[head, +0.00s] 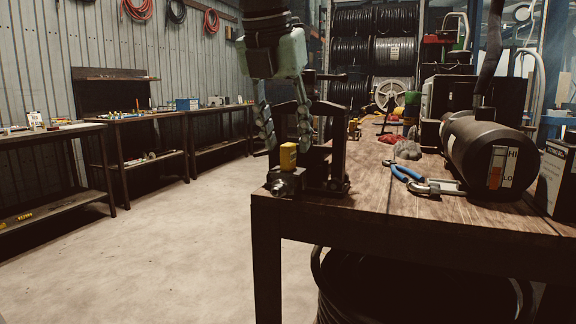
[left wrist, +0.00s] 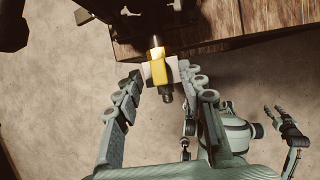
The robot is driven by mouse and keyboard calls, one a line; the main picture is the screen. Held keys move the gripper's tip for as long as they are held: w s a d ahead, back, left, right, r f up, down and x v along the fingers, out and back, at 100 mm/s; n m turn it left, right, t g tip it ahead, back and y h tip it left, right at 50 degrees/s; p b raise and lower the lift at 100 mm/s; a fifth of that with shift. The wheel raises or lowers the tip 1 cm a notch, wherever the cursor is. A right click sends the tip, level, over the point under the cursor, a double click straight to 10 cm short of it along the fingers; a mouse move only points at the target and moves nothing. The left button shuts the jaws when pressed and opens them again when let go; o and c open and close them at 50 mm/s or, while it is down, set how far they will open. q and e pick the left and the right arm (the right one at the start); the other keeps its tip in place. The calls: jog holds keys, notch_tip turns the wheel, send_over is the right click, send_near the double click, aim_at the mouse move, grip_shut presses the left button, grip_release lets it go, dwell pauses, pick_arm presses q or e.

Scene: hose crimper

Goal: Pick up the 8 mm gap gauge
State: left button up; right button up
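A small yellow block (head: 288,156) stands on the metal crimper fixture (head: 330,160) at the near left corner of the wooden bench. It may be the gap gauge; I can read no 8 mm mark on it. My left gripper (head: 288,143) is open, pointing down, with its fingers spread above and around the block. In the left wrist view the yellow block (left wrist: 158,70) lies between the fingertips of the left gripper (left wrist: 163,78), with pale pieces on its sides. I cannot tell whether the fingertips touch it.
Blue-handled pliers (head: 407,175) and a metal clamp-like piece (head: 440,187) lie on the bench. Side benches (head: 60,128) with small items line the left wall. The floor (head: 190,240) between is clear.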

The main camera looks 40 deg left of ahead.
aim_at(288, 167)
pick_arm(q)
jog(key=x, duration=0.2)
jog(key=shift+w+a+f, duration=0.1)
jog(key=shift+w+f, duration=0.05)
jog(key=shift+f, duration=0.2)
grip_shut()
